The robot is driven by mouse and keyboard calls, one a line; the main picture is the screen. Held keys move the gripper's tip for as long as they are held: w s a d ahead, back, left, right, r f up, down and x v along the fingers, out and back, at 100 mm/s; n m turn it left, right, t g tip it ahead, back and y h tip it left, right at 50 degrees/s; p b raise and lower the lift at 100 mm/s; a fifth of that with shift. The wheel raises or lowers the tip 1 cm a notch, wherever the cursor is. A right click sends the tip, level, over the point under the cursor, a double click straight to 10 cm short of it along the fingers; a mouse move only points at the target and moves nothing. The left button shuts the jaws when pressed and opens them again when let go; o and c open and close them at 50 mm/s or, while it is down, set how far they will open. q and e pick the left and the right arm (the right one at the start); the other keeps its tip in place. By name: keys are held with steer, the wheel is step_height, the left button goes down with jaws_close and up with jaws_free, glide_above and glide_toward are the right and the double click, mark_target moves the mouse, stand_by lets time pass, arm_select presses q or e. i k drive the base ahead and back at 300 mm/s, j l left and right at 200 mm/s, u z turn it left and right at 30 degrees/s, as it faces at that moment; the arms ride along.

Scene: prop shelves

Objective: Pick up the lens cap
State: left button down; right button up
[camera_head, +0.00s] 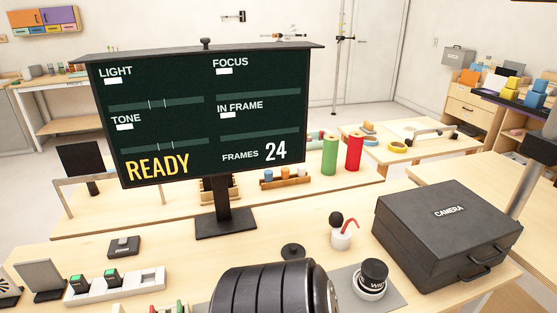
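A small flat black disc with a raised knob (293,251) lies on the near wooden table, right of the black sign stand's base. It looks like the lens cap. To its right, a short round lens-like piece with a black top (373,272) and a light base stands on a grey mat (393,301). White lettering on its side is only partly readable. A large black ribbed rounded form fills the bottom middle and hides part of the table. I cannot tell whether it belongs to me. Neither gripper shows.
A black case marked CAMERA (447,233) sits at the right. A dark sign reading READY (203,118) rises behind. A white switch strip (115,287) lies at left. Bare table surrounds the disc.

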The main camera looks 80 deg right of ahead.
mark_target(291, 252)
steer(key=z, duration=3.5)
